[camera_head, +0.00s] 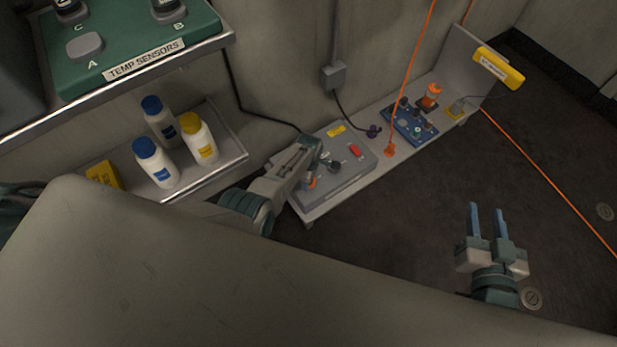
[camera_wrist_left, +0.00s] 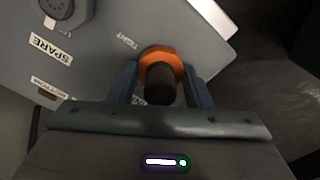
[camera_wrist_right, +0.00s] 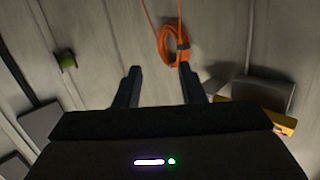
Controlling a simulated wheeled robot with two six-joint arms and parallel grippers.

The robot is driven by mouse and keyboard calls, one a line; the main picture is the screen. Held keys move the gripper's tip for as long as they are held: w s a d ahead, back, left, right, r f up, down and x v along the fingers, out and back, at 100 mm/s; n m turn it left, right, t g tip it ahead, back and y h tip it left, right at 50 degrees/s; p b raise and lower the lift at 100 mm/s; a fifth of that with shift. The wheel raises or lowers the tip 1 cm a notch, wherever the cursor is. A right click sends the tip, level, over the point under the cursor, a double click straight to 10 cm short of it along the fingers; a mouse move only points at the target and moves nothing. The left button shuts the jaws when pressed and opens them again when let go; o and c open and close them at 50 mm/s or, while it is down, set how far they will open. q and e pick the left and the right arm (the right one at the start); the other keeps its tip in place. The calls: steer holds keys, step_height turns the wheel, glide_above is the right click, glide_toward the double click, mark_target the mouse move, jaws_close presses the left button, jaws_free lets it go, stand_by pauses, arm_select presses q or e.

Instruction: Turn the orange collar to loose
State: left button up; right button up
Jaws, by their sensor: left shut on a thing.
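The orange collar (camera_wrist_left: 155,54) is a ring around a dark round plug on a grey panel (camera_wrist_left: 105,65). It shows in the left wrist view between the two blue fingers of my left gripper (camera_wrist_left: 165,88), which is shut on it. A label that seems to read TIGHT stands beside it; its turn angle is hard to tell. In the head view my left gripper (camera_head: 308,172) reaches down to the near left corner of the grey box (camera_head: 350,172), with only a little orange showing. My right gripper (camera_head: 487,215) is open and empty, above the floor.
A blue panel (camera_head: 413,121) with several knobs sits farther along the low shelf (camera_head: 380,158). An orange cable (camera_head: 408,75) hangs to the shelf. Bottles (camera_head: 155,165) stand on a left shelf. The floor at right is mostly clear.

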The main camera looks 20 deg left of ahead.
stand_by(0.3)
arm_select(q)
steer(key=o, duration=1)
steer(key=shift+r, duration=0.1)
step_height(320, 180, up, 3)
steer(key=shift+f+p, duration=0.15)
steer(key=shift+p, duration=0.75)
step_height(320, 180, up, 8)
steer(key=p, duration=0.3)
arm_select(e)
steer(key=s+f+g, duration=0.7)
steer(key=s+g, duration=0.1)
steer(key=g, duration=0.1)
steer(key=shift+s+d+n+h, duration=0.25)
steer(key=shift+s+n+h, duration=0.05)
steer(key=shift+n, duration=0.1)
arm_select(q)
steer(key=shift+f, duration=0.1)
